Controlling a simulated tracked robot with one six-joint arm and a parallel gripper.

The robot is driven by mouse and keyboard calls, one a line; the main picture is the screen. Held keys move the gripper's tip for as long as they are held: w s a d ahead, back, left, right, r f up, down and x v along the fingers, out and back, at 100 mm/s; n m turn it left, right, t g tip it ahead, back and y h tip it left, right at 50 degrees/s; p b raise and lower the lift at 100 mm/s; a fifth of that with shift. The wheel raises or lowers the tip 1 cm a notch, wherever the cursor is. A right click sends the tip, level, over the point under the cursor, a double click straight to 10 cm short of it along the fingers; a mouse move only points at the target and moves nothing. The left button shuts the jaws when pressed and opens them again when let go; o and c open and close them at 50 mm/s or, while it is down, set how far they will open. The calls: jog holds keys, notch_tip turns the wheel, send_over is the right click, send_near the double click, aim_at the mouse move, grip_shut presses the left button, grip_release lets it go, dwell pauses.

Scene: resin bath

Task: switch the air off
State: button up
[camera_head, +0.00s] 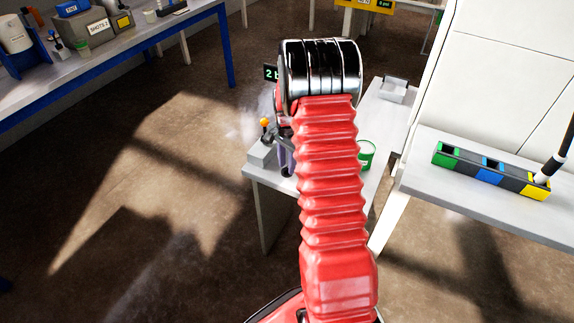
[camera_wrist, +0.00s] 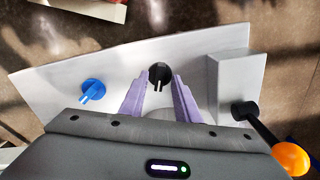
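In the wrist view a black knob (camera_wrist: 158,70) with a pale pointer sits on a light grey panel (camera_wrist: 205,62). A blue knob (camera_wrist: 93,86) with a pale pointer is to its left. At the right, a black lever with an orange ball (camera_wrist: 291,158) comes from a grey box (camera_wrist: 240,72); the orange ball also shows in the head view (camera_head: 265,122). My gripper (camera_wrist: 160,80) has two purple fingers, apart, with the black knob between and just beyond their tips; I cannot tell whether they touch it. In the head view my red arm hides most of this. No label marks which control is air.
A partly hidden green display (camera_head: 271,73) reads "2 b". A green-rimmed tub (camera_head: 366,154) is right of my arm on the small table (camera_head: 381,118). A bench with a green, blue and yellow rack (camera_head: 490,172) is at right, a blue-legged bench (camera_head: 150,37) at left.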

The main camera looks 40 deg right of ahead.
jog(key=shift+f, duration=0.45)
grip_shut()
